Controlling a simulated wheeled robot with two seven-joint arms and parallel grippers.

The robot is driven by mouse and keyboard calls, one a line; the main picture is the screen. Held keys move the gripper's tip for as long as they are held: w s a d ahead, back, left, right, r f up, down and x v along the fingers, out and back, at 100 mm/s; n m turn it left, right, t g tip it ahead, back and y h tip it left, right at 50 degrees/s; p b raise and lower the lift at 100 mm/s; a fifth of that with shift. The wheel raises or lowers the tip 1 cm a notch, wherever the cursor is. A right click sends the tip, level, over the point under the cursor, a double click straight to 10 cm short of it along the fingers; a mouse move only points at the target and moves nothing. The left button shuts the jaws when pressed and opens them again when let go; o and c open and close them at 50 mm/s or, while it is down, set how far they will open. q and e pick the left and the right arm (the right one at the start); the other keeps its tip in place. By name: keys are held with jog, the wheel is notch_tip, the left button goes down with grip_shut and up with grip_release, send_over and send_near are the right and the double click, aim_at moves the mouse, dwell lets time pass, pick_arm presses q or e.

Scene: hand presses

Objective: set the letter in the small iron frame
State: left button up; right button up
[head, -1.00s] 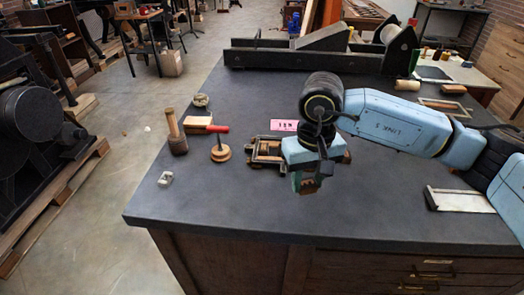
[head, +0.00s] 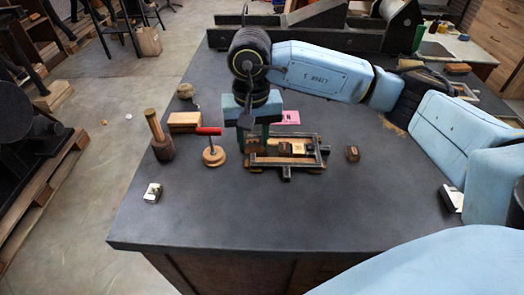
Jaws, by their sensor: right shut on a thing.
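The small iron frame (head: 322,150) lies on the dark bench top with several wooden and brass-coloured pieces inside it. My right gripper (head: 254,146) points down at the frame's left end, with its green fingers reaching to the frame's level. It is shut on the letter, a small block mostly hidden by the fingers. I cannot tell whether the letter touches the frame's floor or the pieces. A small brown block (head: 352,153) stands apart, right of the frame. My left gripper is not in view.
A pink card (head: 290,118) lies behind the frame. The bench front is clear.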

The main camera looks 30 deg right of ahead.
jog(key=w+d+r+m, duration=0.2)
jog(key=d+m, duration=0.2)
jog(key=m, duration=0.6)
jog(key=w+d+r+m, duration=0.2)
jog(key=d+m, duration=0.2)
jog(key=m, duration=0.6)
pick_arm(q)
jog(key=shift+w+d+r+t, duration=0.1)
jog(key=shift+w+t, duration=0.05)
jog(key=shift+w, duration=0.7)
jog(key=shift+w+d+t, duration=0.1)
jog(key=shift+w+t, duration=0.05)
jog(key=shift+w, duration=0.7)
pick_arm(e)
jog(key=shift+s+a+f, duration=0.1)
jog(key=shift+s+f, duration=0.05)
jog(key=shift+f, duration=5)
jog(key=shift+f, duration=0.1)
jog(key=o, duration=0.9)
jog(key=shift+o, duration=0.2)
